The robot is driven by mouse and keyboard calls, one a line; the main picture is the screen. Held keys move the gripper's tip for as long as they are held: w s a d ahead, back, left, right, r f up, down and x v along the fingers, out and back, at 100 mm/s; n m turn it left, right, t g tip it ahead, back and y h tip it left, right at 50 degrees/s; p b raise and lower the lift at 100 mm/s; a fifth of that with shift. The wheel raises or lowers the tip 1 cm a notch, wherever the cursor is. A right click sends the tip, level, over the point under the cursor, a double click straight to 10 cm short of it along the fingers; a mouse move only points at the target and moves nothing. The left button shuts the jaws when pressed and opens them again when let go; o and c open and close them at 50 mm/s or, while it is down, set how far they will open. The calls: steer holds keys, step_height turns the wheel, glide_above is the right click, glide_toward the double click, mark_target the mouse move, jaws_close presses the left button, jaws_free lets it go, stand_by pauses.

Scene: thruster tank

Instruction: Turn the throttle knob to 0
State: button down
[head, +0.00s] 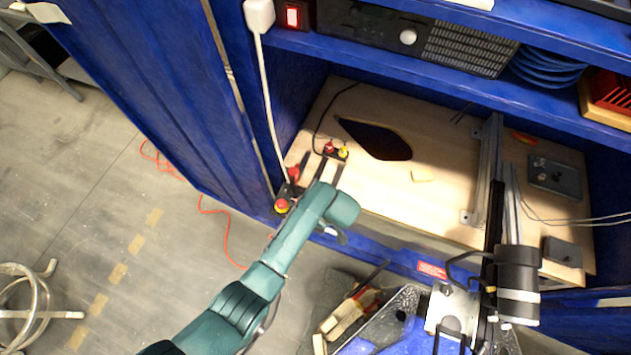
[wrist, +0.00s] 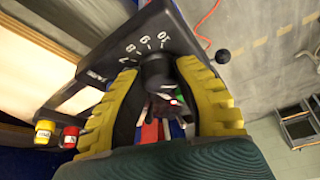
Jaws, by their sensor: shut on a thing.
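The throttle knob (wrist: 156,69) is a black round knob on a dark panel (wrist: 135,35) in the wrist view. White numbers 10, 9, 8 and 7 are printed on the panel beside it. My gripper (wrist: 158,76) is shut on the knob, with one yellow-padded finger on each side. The fingers hide part of the dial, and I cannot see the 0 mark or tell where the knob points. In the head view my teal arm covers the gripper and the knob.
Red (wrist: 70,132) and yellow (wrist: 45,128) buttons stand left of the fingers. A black ball-ended lever (wrist: 222,56) sticks out at the panel's right. In the head view, a wooden worktop (head: 400,205) lies inside the blue cabinet (head: 165,95). A metal post (head: 490,160) stands right.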

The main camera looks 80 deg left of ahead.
steer(key=shift+s+d+f, duration=0.15)
steer(key=shift+f, duration=0.05)
steer(key=c, duration=0.7)
jaws_free()
steer(key=shift+r, duration=0.1)
steer(key=shift+r, duration=0.15)
steer(key=shift+r, duration=0.3)
steer(key=v, duration=1.1)
steer(key=shift+d, duration=0.1)
